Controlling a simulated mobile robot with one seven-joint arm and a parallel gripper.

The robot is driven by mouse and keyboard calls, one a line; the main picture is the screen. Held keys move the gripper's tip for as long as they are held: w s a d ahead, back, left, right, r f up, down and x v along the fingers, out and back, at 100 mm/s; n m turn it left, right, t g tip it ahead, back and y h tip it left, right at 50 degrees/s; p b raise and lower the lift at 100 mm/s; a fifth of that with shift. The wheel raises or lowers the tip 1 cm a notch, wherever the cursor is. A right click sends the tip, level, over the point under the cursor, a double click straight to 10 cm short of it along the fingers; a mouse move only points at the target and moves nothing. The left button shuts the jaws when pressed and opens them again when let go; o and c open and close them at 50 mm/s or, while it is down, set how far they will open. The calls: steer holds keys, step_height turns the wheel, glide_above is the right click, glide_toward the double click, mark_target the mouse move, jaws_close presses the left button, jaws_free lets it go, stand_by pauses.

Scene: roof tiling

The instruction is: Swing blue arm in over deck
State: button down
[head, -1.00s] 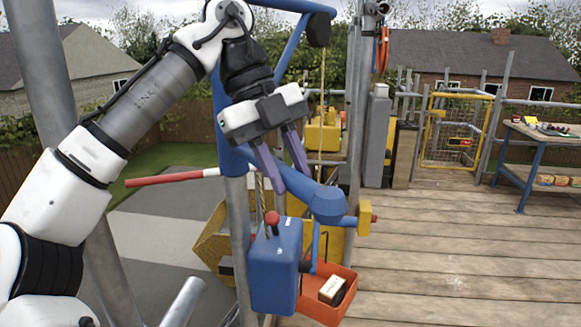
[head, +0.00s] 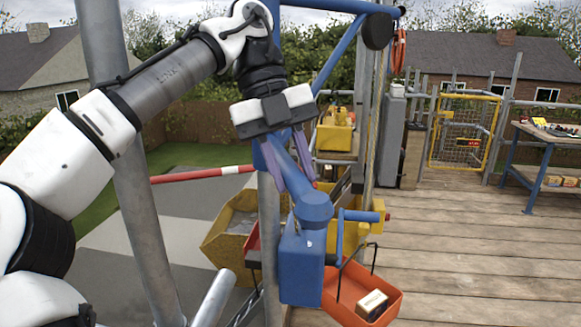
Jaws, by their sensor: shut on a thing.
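The blue arm (head: 338,52) of a hoist stands on a grey post at mid-left. Its upper boom reaches right and carries a black pulley, with a rope hanging down beside the scaffold uprights. A lower blue tube slopes down to a blue winch box (head: 302,268) with a crank and a yellow grip. My gripper (head: 292,195), with purple fingers, points down and is shut on the lower blue tube; the exact contact is partly hidden. The plank deck (head: 470,245) fills the right. The boom tip shows near the deck's left edge; its height over the deck is hard to tell.
An orange tub (head: 390,310) holding a small box is at the deck's left edge. A yellow skip (head: 222,252) is beyond the post. A red-and-white bar (head: 200,175) is at left. A workbench (head: 545,140) and yellow gate (head: 463,135) stand behind. The deck's middle is clear.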

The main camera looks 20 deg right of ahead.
steer(key=shift+a, duration=0.1)
stand_by(0.3)
steer(key=c, duration=1.1)
jaws_free()
steer(key=shift+a, duration=0.2)
steer(key=shift+d, duration=0.1)
steer(key=shift+d+r, duration=0.1)
steer(key=shift+r, duration=0.1)
